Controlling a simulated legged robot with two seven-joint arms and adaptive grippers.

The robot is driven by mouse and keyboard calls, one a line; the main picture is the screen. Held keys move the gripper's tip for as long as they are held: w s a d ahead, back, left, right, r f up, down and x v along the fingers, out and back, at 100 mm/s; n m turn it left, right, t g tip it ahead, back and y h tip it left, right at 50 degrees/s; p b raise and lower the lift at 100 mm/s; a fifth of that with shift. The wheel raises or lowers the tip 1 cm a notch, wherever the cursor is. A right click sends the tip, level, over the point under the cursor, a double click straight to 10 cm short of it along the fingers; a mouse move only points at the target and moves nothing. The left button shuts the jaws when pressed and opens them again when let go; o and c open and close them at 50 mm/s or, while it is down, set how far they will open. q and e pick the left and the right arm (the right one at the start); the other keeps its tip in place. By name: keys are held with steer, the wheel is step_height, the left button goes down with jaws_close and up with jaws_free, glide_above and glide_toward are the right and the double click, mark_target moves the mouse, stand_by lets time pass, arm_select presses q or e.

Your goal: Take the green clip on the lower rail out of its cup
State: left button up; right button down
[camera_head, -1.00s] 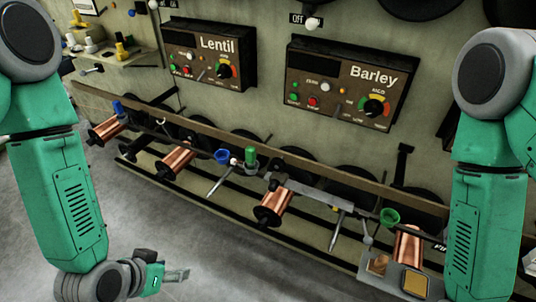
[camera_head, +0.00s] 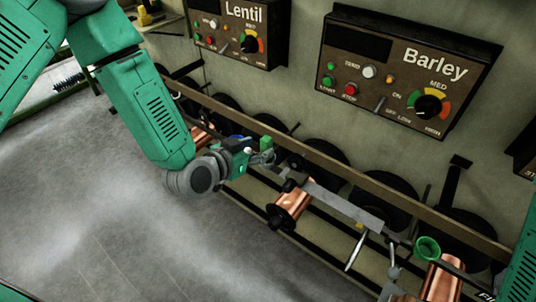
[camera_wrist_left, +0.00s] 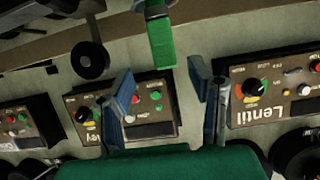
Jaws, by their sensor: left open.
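The green clip (camera_head: 266,143) stands at the lower rail (camera_head: 330,163), just beyond my left gripper. In the left wrist view the green clip (camera_wrist_left: 162,42) hangs from the top edge, between the lines of the two fingers and ahead of their tips. My left gripper (camera_head: 258,157) is open; its two blue-grey fingers (camera_wrist_left: 160,82) are apart with nothing between them. I cannot make out the clip's cup, which the gripper and clip partly cover. My right gripper is out of view; only part of my right arm shows at the right edge.
Copper spools (camera_head: 291,205) hang along the rail. The Lentil panel (camera_head: 238,30) and Barley panel (camera_head: 408,72) are on the wall above. Open floor (camera_head: 110,220) lies front left.

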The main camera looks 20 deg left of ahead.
mark_target(264, 143)
arm_select(q)
steer(key=shift+w+d+f, duration=0.1)
steer(key=shift+w+d, duration=0.1)
steer(key=shift+d, duration=0.05)
steer(key=w, duration=0.1)
steer(key=w+f+b, duration=0.1)
steer(key=w, duration=0.1)
steer(key=w+f, duration=0.1)
steer(key=shift+w, duration=0.3)
steer(key=shift+d+r, duration=0.15)
steer(key=shift+d, duration=0.25)
steer(key=shift+c, duration=0.9)
steer(key=shift+d, duration=0.15)
jaws_close()
